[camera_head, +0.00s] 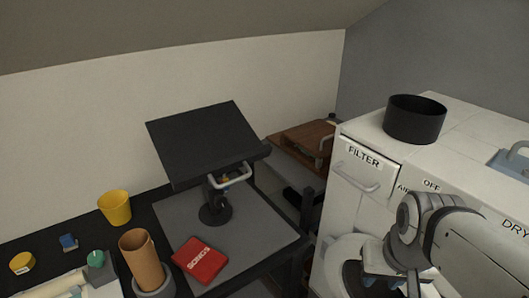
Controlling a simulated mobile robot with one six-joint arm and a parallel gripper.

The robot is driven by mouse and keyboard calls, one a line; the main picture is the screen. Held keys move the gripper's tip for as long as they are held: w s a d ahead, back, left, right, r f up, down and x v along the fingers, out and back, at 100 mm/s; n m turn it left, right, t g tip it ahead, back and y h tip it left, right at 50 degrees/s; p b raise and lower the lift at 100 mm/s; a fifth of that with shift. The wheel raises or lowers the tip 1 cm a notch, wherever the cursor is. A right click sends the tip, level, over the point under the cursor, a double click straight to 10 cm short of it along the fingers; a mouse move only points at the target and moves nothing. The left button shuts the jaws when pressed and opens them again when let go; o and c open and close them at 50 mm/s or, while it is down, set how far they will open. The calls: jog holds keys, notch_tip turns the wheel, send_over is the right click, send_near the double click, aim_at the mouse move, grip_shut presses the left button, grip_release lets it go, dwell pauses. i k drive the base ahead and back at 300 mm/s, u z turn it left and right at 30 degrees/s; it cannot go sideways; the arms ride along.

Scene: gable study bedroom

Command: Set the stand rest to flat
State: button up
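The stand (216,212) has a round dark base and a short post on a grey mat. Its rest (203,142) is a black rectangular panel, tilted, with the back edge higher than the front. A pale bar handle (231,176) sits below the panel's front right edge. My gripper (388,286) is at the lower right, in front of the white cabinet and well apart from the stand. Its fingers are partly cut off by the picture's lower edge, so I cannot tell how far apart they are.
A red SONGS book (200,261), a cork-coloured cylinder (142,258) and a yellow cup (115,208) stand near the stand. The white cabinet (350,215) with a FILTER drawer (362,172) and a black round pot (414,120) fills the right. A wooden case (300,140) lies behind.

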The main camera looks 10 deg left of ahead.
aim_at(197, 145)
jog(key=z, duration=0.1)
jog(key=k, duration=1.05)
jog(key=u, duration=0.4)
jog(key=i, duration=1)
jog(key=u, duration=0.05)
